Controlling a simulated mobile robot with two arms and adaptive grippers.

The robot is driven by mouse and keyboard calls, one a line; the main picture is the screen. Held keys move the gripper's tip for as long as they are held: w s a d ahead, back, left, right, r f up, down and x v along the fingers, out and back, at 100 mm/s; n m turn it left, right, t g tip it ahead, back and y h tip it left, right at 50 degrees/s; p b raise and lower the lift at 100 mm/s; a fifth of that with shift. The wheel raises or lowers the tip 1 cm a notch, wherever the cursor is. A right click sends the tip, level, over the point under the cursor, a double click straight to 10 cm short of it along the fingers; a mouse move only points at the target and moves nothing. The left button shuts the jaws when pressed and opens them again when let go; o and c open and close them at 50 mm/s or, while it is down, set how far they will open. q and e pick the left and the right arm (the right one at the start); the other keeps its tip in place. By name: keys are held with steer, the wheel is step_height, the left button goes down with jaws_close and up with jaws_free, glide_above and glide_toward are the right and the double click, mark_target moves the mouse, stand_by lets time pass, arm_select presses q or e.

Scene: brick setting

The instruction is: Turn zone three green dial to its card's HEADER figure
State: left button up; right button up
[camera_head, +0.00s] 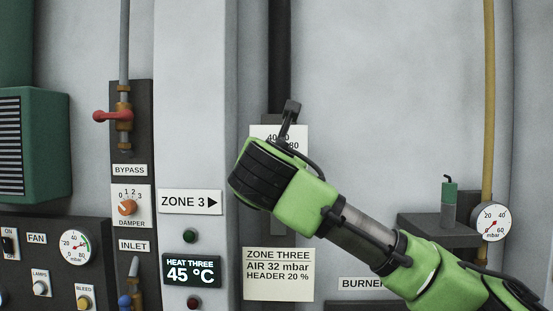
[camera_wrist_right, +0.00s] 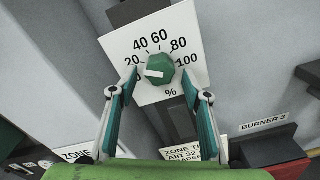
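The green dial (camera_wrist_right: 160,68) sits on a white plate (camera_wrist_right: 118,45) marked 20 to 100 with a % sign. Its white pointer points left and slightly down, a little below the 20 mark. My right gripper (camera_wrist_right: 160,80) is open, with one finger on each side of the dial's lower part and visible gaps to it. In the head view my right arm's wrist (camera_head: 275,180) covers the dial and most of its plate (camera_head: 262,132). The zone three card (camera_head: 278,290) reads AIR 32 mbar, HEADER 20 %. My left gripper is not in view.
A ZONE 3 arrow sign (camera_head: 190,202) and a HEAT THREE display (camera_head: 191,271) reading 45 °C are on the left column. A dark shelf (camera_head: 425,222) with a green-topped cylinder and a mbar gauge (camera_head: 492,222) are right. A red valve handle (camera_head: 113,116) is far left.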

steer(key=shift+r, duration=0.15)
steer(key=s, duration=1.2)
steer(key=shift+a, duration=0.35)
